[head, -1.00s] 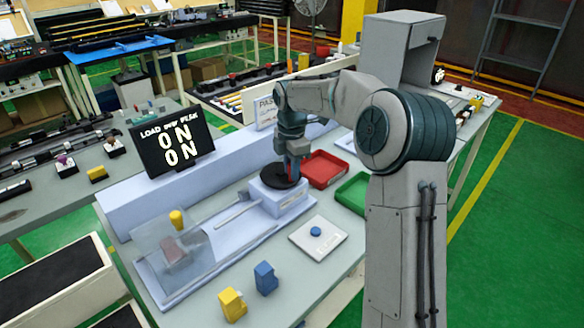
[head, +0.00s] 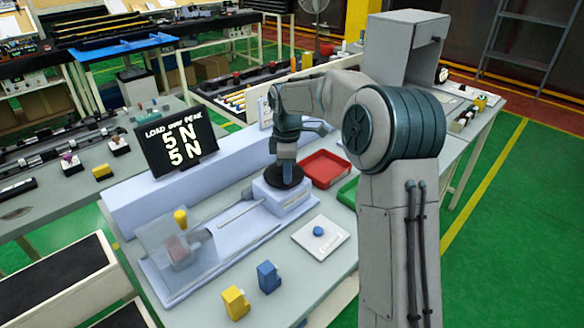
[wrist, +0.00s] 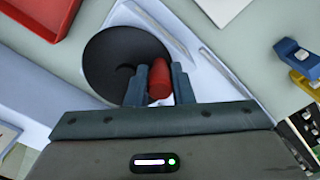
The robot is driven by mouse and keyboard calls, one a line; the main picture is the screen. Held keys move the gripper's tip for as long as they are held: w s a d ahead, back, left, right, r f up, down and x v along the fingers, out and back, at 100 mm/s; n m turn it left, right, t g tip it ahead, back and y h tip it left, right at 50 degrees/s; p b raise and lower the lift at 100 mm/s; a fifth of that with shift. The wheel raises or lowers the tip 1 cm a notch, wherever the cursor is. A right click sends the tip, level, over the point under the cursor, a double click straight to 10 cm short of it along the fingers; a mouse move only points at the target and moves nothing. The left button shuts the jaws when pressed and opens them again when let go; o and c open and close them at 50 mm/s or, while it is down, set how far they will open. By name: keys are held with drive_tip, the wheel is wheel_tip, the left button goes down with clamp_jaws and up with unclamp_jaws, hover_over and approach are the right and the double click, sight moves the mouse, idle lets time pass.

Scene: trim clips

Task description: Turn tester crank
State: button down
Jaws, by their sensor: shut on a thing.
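The tester is a long pale blue bench device with a black round crank disc (head: 286,176) on the block at its right end. My gripper (wrist: 159,84) is shut on the crank's red handle (wrist: 159,80), which stands at the edge of the disc in the wrist view. In the head view my gripper (head: 285,160) is over the disc and hides the handle. The tester's screen (head: 176,142) reads "5 N" on both lines. A clear guard (head: 170,250) at the left end covers a clamped part with a yellow knob (head: 180,217).
A white plate with a blue button (head: 318,231) lies right of the tester. A yellow block (head: 235,302) and a blue block (head: 268,277) stand at the front. A red tray (head: 325,166) and a green tray (head: 349,192) lie beside the crank.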

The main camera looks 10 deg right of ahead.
sight(270, 178)
drive_tip(key=a+m, duration=0.1)
drive_tip(key=m, duration=0.2)
drive_tip(key=shift+a+r+m+p, duration=0.1)
drive_tip(key=shift+a+m+p, duration=0.2)
drive_tip(key=shift+a+m, duration=0.1)
drive_tip(key=m, duration=0.1)
drive_tip(key=a+m, duration=0.1)
drive_tip(key=m, duration=0.1)
drive_tip(key=shift+w+a+m+p, duration=0.1)
drive_tip(key=shift+w+m+p, duration=0.2)
drive_tip(key=shift+w+p, duration=0.05)
drive_tip(key=m, duration=0.2)
drive_tip(key=w+a+m+p, duration=0.1)
drive_tip(key=m, duration=0.1)
drive_tip(key=shift+a, duration=0.1)
drive_tip(key=shift+w+a+m, duration=0.2)
drive_tip(key=shift+w+m, duration=0.2)
drive_tip(key=shift+m, duration=0.8)
drive_tip(key=c, duration=1.3)
unclamp_jaws()
drive_tip(key=shift+o, duration=0.2)
